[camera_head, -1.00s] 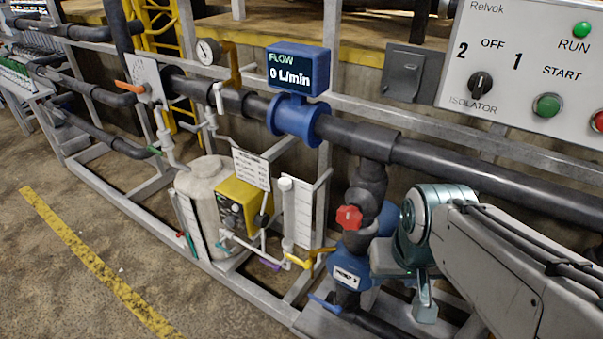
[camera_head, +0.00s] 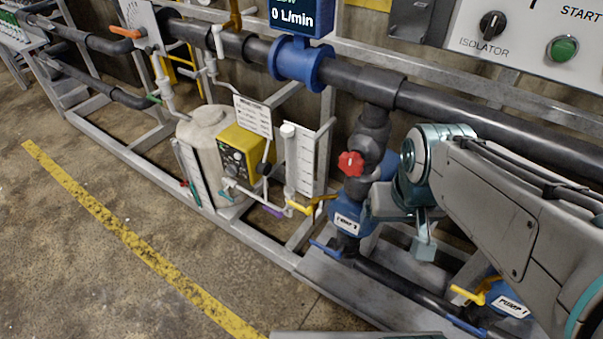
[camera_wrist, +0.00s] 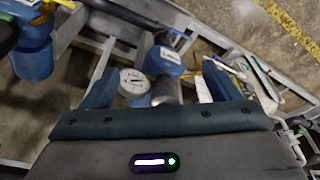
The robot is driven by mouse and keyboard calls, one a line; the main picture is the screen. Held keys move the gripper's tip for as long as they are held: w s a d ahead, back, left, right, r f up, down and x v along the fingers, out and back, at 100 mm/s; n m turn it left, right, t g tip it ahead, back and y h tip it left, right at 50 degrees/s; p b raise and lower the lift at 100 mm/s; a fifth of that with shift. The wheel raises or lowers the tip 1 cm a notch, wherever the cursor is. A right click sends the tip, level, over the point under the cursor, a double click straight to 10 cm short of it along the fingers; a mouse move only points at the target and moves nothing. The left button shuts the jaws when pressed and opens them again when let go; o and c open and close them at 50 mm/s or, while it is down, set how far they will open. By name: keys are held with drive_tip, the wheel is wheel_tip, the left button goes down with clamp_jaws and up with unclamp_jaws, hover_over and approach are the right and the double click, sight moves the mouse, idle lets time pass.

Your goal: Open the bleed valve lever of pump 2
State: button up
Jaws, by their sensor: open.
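Pump 2 (camera_head: 348,219) is a blue pump body with a white label, below a red handwheel in the head view. A blue labelled body (camera_wrist: 164,60), apparently pump 2, lies beyond and between the fingers. A small yellow piece (camera_wrist: 191,72), probably the lever, shows beside it. In the head view my wrist is right of pump 2, and the fingers are mostly hidden.
The red handwheel (camera_head: 351,163) and dark pipes stand close above pump 2. Pump 1 (camera_head: 507,302), with its own yellow lever (camera_head: 468,295), is at lower right. A yellow dosing unit (camera_head: 240,157) and white tank (camera_head: 203,128) are left. The floor in front is clear.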

drive_tip(key=shift+o, duration=1.2)
drive_tip(key=w+f+n+g+h+b, duration=0.1)
drive_tip(key=w+f+n+h+b, duration=0.1)
drive_tip(key=f, duration=0.4)
drive_tip(key=w+a+f+n+g+h+b, duration=0.1)
drive_tip(key=w+f+n+h+b, duration=0.2)
drive_tip(key=f+n, duration=0.3)
drive_tip(key=shift+w+a+f+g+b, duration=0.15)
drive_tip(key=shift+f+g+b, duration=0.3)
drive_tip(key=shift+b, duration=0.15)
drive_tip(key=n+t+h+b, duration=0.4)
drive_tip(key=n+t+b, duration=0.6)
drive_tip(key=n+t, duration=0.9)
approach(298, 207)
drive_tip(key=w+d+n+g, duration=0.1)
drive_tip(key=w, duration=0.2)
drive_tip(key=w+d+r+g+b, duration=0.1)
drive_tip(key=w+d, duration=0.1)
drive_tip(key=w, duration=0.2)
drive_tip(key=w+d+r+n+g, duration=0.1)
drive_tip(key=w+d, duration=0.1)
drive_tip(key=w, duration=0.1)
drive_tip(key=shift+w+d+r+n+g+b, duration=0.25)
drive_tip(key=shift+w+n+b, duration=0.05)
drive_tip(key=shift+w+b, duration=0.05)
drive_tip(key=c, duration=1.3)
